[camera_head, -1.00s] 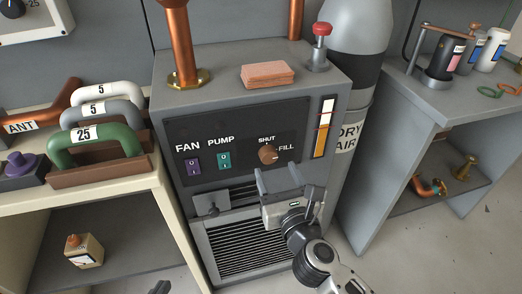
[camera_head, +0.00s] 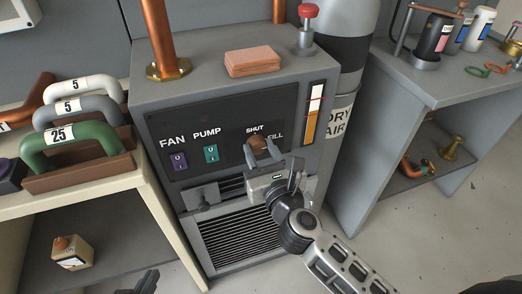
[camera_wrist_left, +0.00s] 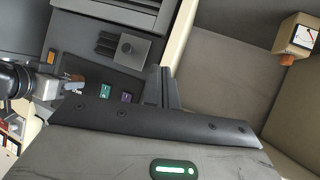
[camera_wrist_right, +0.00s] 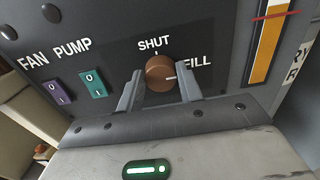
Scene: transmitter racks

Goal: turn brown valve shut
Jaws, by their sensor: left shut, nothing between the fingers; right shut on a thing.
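The brown valve (camera_head: 257,145) is a round knob on the black front panel, with SHUT above it and FILL to its right. In the right wrist view the knob (camera_wrist_right: 160,73) shows a white mark on its right side, pointing toward FILL. My right gripper (camera_wrist_right: 159,88) is shut on the knob, one finger on each side; it also shows in the head view (camera_head: 264,155). My left gripper (camera_head: 142,284) is at the bottom edge of the head view, away from the panel, shut and empty. The knob also shows small in the left wrist view (camera_wrist_left: 76,78).
A purple FAN switch (camera_head: 179,161) and a teal PUMP switch (camera_head: 211,153) sit left of the valve. A level gauge (camera_head: 313,113) is to its right. A small grey knob (camera_head: 202,197) and a vent grille (camera_head: 235,241) are below. A side bench (camera_head: 77,187) stands at the left.

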